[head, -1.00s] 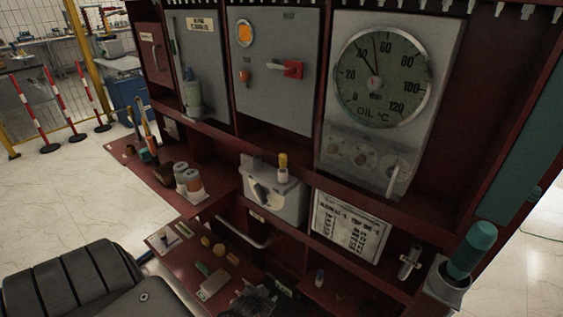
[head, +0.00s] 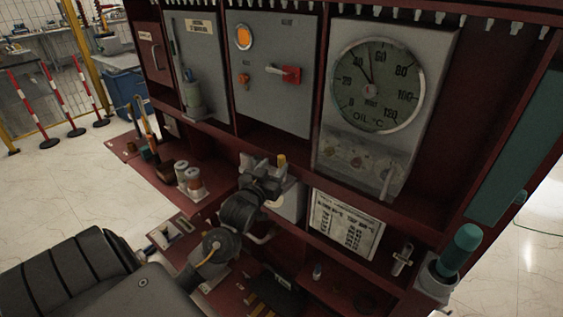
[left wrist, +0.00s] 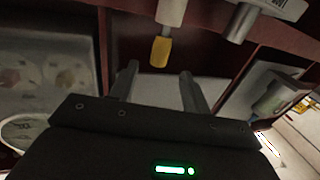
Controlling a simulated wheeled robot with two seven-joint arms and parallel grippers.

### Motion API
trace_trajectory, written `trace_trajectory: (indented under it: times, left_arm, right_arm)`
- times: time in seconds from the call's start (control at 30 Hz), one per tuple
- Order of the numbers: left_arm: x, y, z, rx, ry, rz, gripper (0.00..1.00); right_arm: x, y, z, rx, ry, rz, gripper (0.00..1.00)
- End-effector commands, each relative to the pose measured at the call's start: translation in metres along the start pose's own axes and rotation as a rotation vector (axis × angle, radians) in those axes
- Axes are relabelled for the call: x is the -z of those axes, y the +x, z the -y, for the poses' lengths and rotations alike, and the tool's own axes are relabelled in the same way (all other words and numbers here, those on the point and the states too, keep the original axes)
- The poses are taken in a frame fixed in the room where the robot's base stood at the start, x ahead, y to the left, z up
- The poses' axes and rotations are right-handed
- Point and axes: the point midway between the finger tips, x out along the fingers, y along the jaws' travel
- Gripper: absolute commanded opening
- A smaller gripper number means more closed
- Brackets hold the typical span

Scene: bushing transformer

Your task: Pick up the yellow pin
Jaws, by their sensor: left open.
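The yellow pin (head: 282,160) stands upright at the top of a grey box on the red cabinet's front, partly behind my left arm. It also shows in the left wrist view (left wrist: 161,50), its yellow end on a grey shaft. My left gripper (head: 262,166) is just left of the pin in the head view. In the left wrist view the two fingers of the left gripper (left wrist: 158,84) are apart with nothing between them. The pin lies just beyond the gap between the fingertips. My right gripper is not seen.
The grey box (head: 290,204) is largely covered by my arm. A large oil gauge (head: 376,88) and a panel with a red switch (head: 290,74) are above. A label plate (head: 345,226) is to the right. Brown-and-white cylinders (head: 190,182) stand on the left shelf.

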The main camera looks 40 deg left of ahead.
Motion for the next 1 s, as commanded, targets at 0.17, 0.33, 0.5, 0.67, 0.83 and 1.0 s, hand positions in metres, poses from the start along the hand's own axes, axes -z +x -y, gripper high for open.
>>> trace_trajectory:
  times: [0.17, 0.33, 0.5, 0.67, 0.83, 1.0]
  left_arm:
    - [0.001, 0.021, 0.000, 0.000, 0.001, 0.001, 0.47]
    - [-0.001, 0.024, -0.001, -0.001, 0.000, 0.001, 0.47]
    - [0.001, 0.042, -0.001, 0.000, 0.001, 0.002, 0.47]
    - [-0.002, 0.064, -0.002, 0.000, 0.002, 0.003, 0.47]
    - [-0.004, 0.075, -0.002, -0.001, 0.001, 0.002, 0.47]
    - [-0.005, 0.075, -0.002, -0.001, 0.001, 0.002, 0.47]
  right_arm:
    - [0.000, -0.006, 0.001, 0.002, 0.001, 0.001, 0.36]
    - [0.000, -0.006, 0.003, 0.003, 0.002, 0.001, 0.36]
    - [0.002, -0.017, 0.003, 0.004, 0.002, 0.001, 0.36]
    - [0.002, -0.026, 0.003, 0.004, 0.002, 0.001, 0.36]
    - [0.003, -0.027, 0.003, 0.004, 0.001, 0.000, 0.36]
    - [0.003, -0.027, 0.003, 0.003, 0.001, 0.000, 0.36]
